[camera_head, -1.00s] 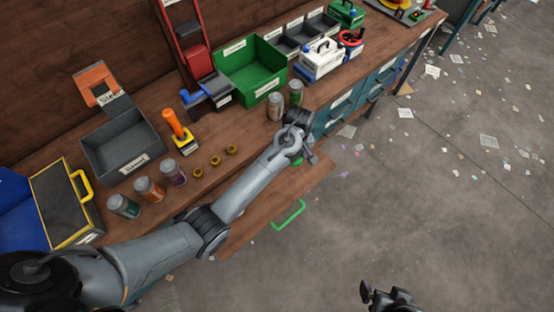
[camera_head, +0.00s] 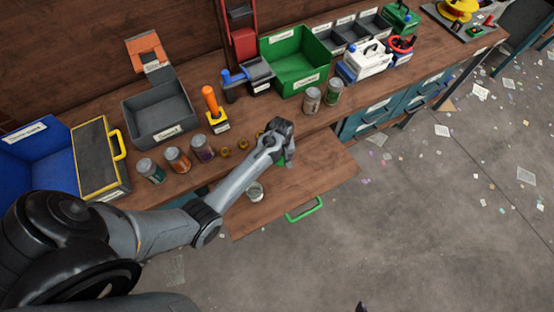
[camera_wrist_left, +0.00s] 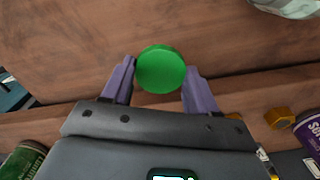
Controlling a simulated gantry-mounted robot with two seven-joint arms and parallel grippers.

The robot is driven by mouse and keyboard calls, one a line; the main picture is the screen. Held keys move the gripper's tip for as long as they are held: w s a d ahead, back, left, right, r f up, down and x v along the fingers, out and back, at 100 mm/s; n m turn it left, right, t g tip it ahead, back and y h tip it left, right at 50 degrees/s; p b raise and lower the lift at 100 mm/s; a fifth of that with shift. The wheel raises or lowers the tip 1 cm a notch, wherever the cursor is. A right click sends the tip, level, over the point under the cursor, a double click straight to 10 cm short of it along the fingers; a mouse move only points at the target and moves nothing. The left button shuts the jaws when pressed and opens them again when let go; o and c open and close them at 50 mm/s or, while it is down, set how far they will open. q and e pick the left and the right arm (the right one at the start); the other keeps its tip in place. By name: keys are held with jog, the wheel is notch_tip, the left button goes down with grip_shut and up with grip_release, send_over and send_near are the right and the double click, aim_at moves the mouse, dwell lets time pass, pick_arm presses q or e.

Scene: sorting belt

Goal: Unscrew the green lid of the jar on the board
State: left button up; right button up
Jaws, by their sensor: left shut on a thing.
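The green lid (camera_wrist_left: 160,69) is between the two purple fingers of my left gripper (camera_wrist_left: 160,80), which is shut on it. In the head view a green bit of the lid (camera_head: 281,161) shows below my left gripper (camera_head: 284,158). A clear glass jar (camera_head: 256,191) stands on the wooden board (camera_head: 325,170) with no lid on it, apart from the lid. Part of the jar shows at the top right of the left wrist view (camera_wrist_left: 285,8). Only a dark tip of my right gripper (camera_head: 361,307) shows at the bottom edge.
The board has a green handle (camera_head: 305,209) at its front. On the bench behind are several labelled jars (camera_head: 177,160), small brass nuts (camera_head: 243,144), a grey bin (camera_head: 160,112) and a green bin (camera_head: 297,62). The board right of my left gripper is clear.

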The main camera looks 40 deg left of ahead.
pick_arm(q)
jog(key=shift+a+f, duration=0.55)
jog(key=shift+a, duration=0.35)
jog(key=shift+f+b, duration=0.5)
jog(key=shift+f, duration=1.45)
jog(key=shift+f, duration=0.1)
jog(key=o, duration=1.2)
jog(key=shift+c, duration=0.2)
